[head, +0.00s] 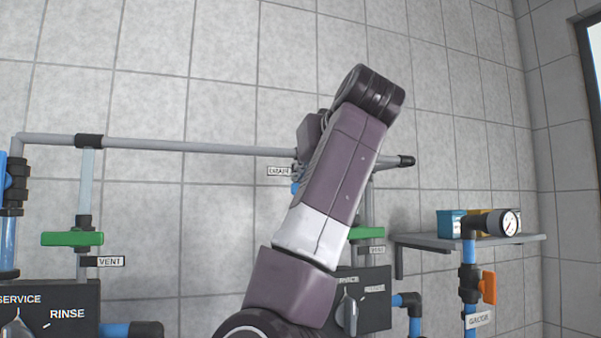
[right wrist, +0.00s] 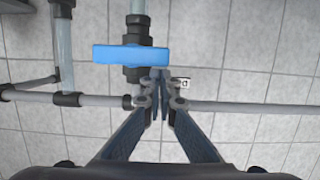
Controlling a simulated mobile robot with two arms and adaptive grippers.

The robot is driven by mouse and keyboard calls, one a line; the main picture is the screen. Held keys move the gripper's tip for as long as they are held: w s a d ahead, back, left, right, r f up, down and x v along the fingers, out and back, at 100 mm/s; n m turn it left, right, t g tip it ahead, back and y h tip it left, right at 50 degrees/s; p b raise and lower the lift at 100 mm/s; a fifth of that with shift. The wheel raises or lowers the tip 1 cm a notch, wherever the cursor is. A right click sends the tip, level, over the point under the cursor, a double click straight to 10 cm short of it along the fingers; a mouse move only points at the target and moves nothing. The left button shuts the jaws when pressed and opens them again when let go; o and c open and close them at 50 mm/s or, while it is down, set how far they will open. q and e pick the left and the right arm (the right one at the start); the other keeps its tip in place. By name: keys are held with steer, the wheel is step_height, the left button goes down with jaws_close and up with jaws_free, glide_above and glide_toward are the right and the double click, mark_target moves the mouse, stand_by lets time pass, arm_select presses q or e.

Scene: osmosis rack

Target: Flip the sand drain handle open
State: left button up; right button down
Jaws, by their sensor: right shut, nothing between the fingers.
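The blue drain handle (right wrist: 130,54) lies crosswise over its vertical pipe in the right wrist view. In the head view only a small blue bit (head: 295,188) shows beside my right arm, below the drain label (head: 278,171). My right gripper (right wrist: 160,76) is shut and empty. In the right wrist view its fingertips appear just below the right half of the handle, close to the dark valve body; I cannot tell whether they touch. In the head view my right arm hides most of the valve and gripper. My left gripper is not in view.
A grey horizontal pipe (head: 200,147) runs along the tiled wall. Green vent handles (head: 72,238) (head: 367,233) sit on vertical pipes. At the right are a shelf (head: 425,242), a pressure gauge (head: 509,223) and an orange handle (head: 488,288). The upper wall is clear.

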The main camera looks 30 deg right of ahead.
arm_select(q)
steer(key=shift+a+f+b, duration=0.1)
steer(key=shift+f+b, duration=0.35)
arm_select(e)
steer(key=shift+f+n, duration=0.2)
steer(key=shift+n, duration=0.3)
